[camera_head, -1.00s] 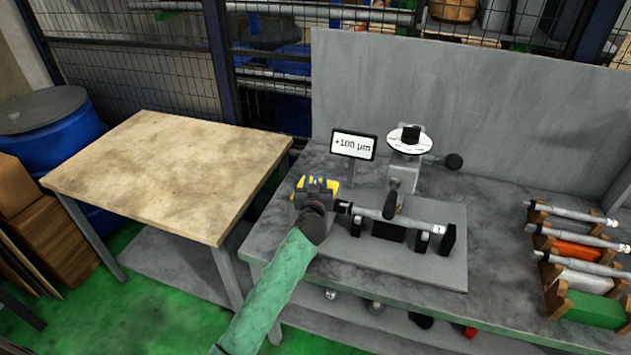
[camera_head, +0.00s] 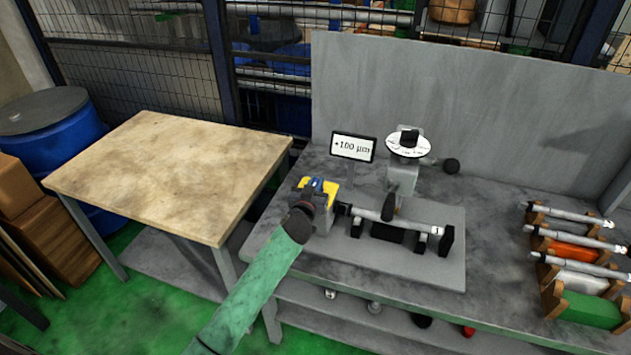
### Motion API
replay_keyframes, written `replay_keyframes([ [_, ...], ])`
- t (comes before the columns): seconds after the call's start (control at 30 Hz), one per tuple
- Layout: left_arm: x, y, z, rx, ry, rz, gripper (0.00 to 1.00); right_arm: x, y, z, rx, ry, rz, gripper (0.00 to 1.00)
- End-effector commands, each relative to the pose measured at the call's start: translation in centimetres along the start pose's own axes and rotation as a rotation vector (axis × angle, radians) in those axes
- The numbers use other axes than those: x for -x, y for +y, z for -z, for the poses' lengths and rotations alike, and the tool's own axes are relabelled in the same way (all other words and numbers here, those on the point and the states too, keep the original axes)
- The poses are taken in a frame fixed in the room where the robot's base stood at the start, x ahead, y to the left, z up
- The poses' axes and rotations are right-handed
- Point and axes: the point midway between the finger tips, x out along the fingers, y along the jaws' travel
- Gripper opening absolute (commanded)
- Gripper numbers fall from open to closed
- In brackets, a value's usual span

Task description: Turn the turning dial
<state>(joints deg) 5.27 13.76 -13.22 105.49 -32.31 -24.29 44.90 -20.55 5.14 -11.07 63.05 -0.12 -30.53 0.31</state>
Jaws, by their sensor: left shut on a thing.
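My left gripper (camera_head: 318,192) is at the left end of the small grinder on the bench. It is shut on a part there that seems to be the turning dial; the hand hides most of it, and yellow and blue show on top. A metal shaft (camera_head: 400,219) lies level on the grinder, just right of the hand. A separate white round dial with a black knob (camera_head: 408,143) stands behind the shaft, with no gripper at it. A display (camera_head: 353,147) reads "+100 µm". My right gripper is not in view.
A grey bench (camera_head: 490,230) carries the grinder. Wooden racks with several shafts (camera_head: 570,250) stand at the right. An empty wooden table (camera_head: 165,170) is at the left. A grey panel (camera_head: 460,110) rises behind the bench.

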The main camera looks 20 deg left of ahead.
Motion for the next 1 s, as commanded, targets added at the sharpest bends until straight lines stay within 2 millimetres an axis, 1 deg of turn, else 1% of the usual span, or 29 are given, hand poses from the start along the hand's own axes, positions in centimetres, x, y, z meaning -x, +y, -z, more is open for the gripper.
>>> replay_keyframes([
  [0.1,0.0,-0.1,0.2,-0.004,-0.003,-0.067,0.00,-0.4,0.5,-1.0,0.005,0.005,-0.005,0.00],
  [0.4,0.0,0.0,0.1,-0.004,-0.002,-0.212,0.00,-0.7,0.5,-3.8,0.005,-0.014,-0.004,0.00],
  [0.7,0.0,0.1,0.0,-0.001,-0.001,-0.292,0.00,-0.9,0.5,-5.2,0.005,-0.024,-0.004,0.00],
  [1.0,0.0,0.1,0.0,0.000,-0.001,-0.310,0.00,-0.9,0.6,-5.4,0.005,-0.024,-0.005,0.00],
])
